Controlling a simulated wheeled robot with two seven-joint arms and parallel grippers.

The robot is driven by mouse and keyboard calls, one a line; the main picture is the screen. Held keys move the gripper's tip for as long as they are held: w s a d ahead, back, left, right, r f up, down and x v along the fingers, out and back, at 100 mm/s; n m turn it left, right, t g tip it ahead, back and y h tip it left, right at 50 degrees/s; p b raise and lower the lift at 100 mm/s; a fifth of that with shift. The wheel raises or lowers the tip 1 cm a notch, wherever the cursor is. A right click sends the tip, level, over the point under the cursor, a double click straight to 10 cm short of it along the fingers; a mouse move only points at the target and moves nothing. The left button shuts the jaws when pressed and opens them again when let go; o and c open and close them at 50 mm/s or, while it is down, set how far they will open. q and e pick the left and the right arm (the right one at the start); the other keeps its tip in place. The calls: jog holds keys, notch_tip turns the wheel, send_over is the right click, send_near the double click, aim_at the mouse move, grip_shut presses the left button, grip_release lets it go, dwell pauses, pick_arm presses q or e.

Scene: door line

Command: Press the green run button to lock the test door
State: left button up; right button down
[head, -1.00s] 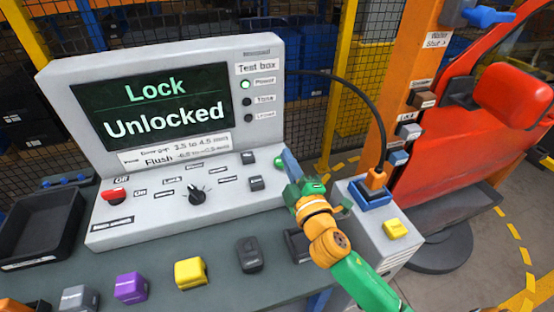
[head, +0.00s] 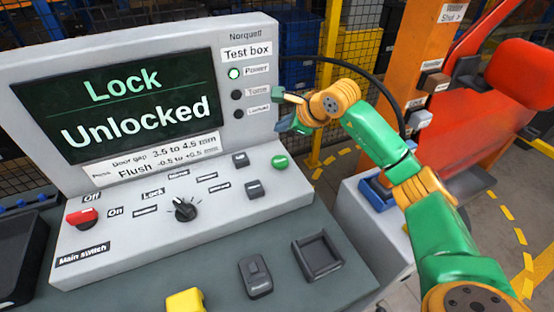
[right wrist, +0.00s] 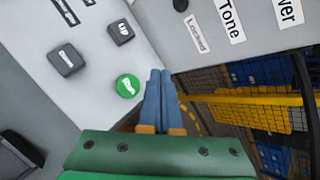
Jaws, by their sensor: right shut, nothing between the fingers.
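The green run button (head: 280,161) sits at the right end of the test box's sloped panel (head: 110,236). It also shows in the right wrist view (right wrist: 127,86), just left of my fingertips. My right gripper (head: 281,124) is shut and empty, above the button near the screen housing's right edge; its blue fingers (right wrist: 160,98) lie together in the right wrist view. They look apart from the button. The screen (head: 125,105) reads "Lock Unlocked". The power lamp (head: 234,73) is lit; the two lamps below are dark. The red test door (head: 475,85) stands at the right. My left gripper is not in view.
A red main switch (head: 82,217), a black rotary knob (head: 185,209) and dark buttons share the panel. A black holder (head: 317,257), a grey block (head: 255,277) and a yellow block (head: 185,301) are on the bench. A black cable arcs behind my right arm.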

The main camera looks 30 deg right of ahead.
aim_at(283, 162)
jog(key=shift+w+d, duration=0.1)
jog(key=shift+d, duration=0.25)
notch_tip(283, 162, down, 9)
jog(key=b, duration=0.7)
jog(key=shift+r, duration=0.1)
dwell(1.6)
jog(key=shift+f+b, duration=0.4)
jog(key=shift+b, duration=0.1)
